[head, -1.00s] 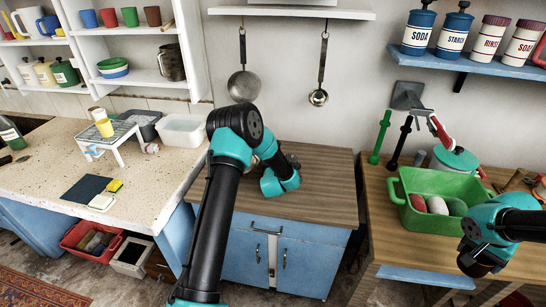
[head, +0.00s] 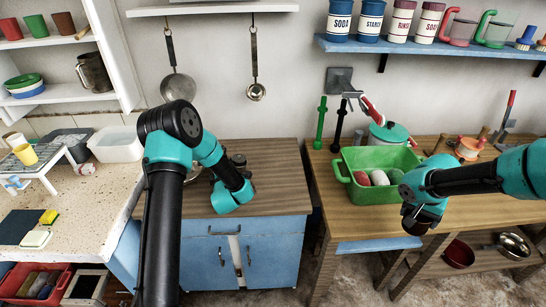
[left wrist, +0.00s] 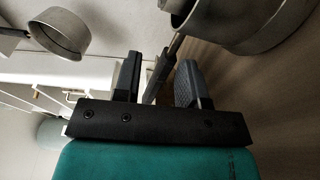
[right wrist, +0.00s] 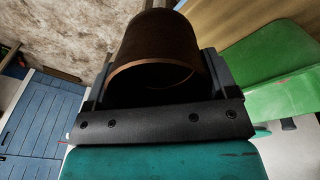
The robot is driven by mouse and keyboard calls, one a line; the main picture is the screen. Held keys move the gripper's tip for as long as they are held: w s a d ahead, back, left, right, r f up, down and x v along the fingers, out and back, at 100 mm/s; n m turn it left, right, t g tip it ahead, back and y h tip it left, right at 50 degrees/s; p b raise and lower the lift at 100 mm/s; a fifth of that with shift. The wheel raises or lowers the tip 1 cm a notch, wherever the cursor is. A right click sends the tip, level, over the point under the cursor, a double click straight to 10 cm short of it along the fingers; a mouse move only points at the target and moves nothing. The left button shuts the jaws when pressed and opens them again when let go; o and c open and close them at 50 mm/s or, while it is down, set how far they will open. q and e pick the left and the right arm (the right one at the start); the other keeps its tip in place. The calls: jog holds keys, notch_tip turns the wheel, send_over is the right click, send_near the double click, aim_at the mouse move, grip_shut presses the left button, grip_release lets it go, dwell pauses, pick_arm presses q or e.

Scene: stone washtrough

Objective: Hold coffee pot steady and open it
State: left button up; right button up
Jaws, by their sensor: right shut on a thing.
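The coffee pot (head: 237,160) looks to be the dark metal thing on the wooden counter, mostly hidden behind my left forearm. In the left wrist view a grey metal pot (left wrist: 245,30) shows at top right. My left gripper (left wrist: 158,65) is beside it with its fingers apart, and a thin dark bar, perhaps a handle, shows between them. I cannot tell whether they touch it. My right gripper (right wrist: 158,75) is shut on a brown hollow cylinder (right wrist: 155,45), cup-like. In the head view this gripper (head: 418,222) hangs in front of the green tub, away from the pot.
The green tub (head: 348,178) with rounded things stands on the right table (head: 455,215). A pan (head: 178,88) and a ladle (head: 256,92) hang on the wall above the wooden counter (head: 275,180). The counter's right part is clear. A gap separates counter and table.

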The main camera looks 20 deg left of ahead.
pick_arm(q)
jog(key=v, duration=0.5)
dwell(0.4)
